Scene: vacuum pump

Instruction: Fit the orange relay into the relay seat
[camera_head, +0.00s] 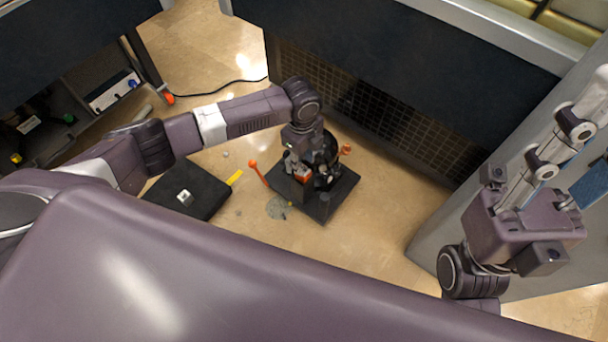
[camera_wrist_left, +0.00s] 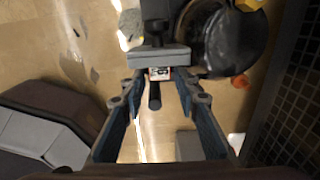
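The orange relay (camera_head: 302,178) is a small orange block at the dark pump assembly; in the left wrist view I see a small pale, red-edged face (camera_wrist_left: 159,73) that appears to be it. My left gripper (camera_head: 300,158) hangs over the pump. Its blue-lined fingers (camera_wrist_left: 158,85) are apart, on either side of the relay, with gaps visible. A grey block lies just beyond the fingertips. I cannot make out the relay seat clearly. My right gripper (camera_head: 588,150) is at the right, far from the pump, its fingers apart and tips partly cut off by the frame edge.
The pump stands on a dark square base plate (camera_head: 330,205) on the floor. Orange-tipped handles (camera_head: 258,172) stick out at its sides. A black case (camera_head: 190,192) lies to the left. A dark cabinet with a mesh front (camera_head: 390,120) stands close behind.

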